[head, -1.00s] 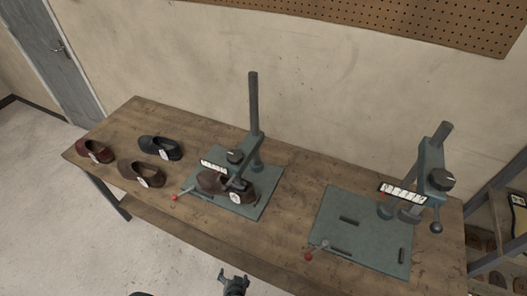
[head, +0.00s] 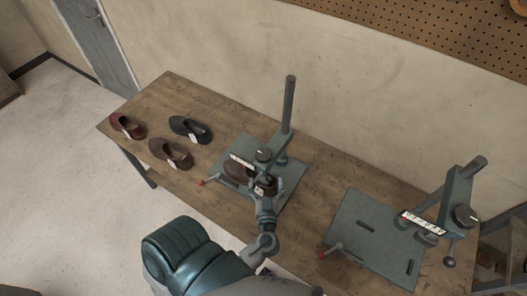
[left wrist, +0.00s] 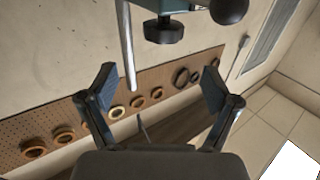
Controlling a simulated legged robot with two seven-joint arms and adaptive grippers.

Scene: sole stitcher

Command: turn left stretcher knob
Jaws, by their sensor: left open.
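The left stretcher (head: 287,112) is a teal stand with a tall grey post on a teal base plate. Its round dark knob (head: 264,154) with a pale mark sits on the arm, beside a white scale strip (head: 242,162). A brown shoe (head: 236,172) lies under the arm, partly hidden. My left gripper (head: 266,183) is at the front of this stretcher, just below the knob in the picture; contact cannot be told. In the left wrist view its two fingers (left wrist: 160,88) are spread and empty. A black ridged round part (left wrist: 164,31) and a dark ball (left wrist: 229,9) show beyond them.
A second stretcher (head: 455,197) stands on the right of the wooden table (head: 310,208). Three loose shoes, red-brown (head: 127,126), black (head: 190,130) and brown (head: 171,153), lie at the left. A red-tipped lever (head: 202,182) sticks out at the left stretcher's base.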

